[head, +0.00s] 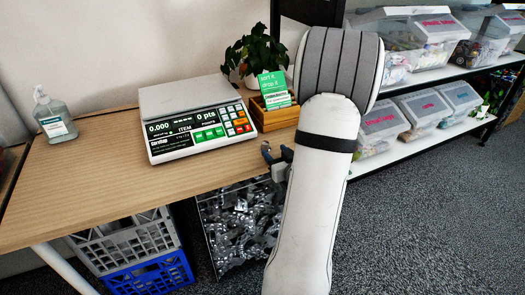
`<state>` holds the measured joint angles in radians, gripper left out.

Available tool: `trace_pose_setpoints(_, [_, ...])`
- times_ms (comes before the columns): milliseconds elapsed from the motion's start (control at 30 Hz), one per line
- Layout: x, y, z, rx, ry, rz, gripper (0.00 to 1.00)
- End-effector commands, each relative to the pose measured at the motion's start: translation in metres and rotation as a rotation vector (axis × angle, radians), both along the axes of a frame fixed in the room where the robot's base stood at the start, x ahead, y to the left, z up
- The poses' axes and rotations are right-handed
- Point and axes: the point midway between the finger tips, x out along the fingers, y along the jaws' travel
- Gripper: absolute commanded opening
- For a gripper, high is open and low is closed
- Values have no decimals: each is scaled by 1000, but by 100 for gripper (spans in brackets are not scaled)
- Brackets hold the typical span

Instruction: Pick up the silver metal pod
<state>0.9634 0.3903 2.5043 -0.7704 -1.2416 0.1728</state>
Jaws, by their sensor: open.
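No single silver metal pod stands out on the table. A bin under the table (199,215) holds many small silver metal pieces (240,222); they are too small to tell one pod from another. My gripper (273,157) shows partly beside my white arm, by the table's right front edge and above the bin in the picture. It is open, and I see nothing between its jaws. My arm hides part of the gripper and whatever lies behind it.
On the wooden table (90,180) stand a scale (190,100), a sanitizer bottle (54,118), a wooden card box (272,116) and a plant (255,52). Grey (130,240) and blue (150,278) crates sit below. Shelves with clear tubs (420,35) stand right; carpet (430,220) is free.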

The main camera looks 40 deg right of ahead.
Motion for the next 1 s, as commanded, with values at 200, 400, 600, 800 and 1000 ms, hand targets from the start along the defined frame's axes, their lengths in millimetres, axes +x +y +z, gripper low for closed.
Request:
trace_pose_setpoints(200, [27, -2, -2, 0, 1, 4, 48])
trace_pose_setpoints(400, [56, -6, -5, 0, 0, 2, 48])
trace_pose_setpoints(600, [66, -9, -6, 0, 2, 0, 48])
trace_pose_setpoints(800, [66, -9, -6, 0, 2, -1, 45])
trace_pose_setpoints(1000, [66, -9, -5, 0, 2, -1, 28])
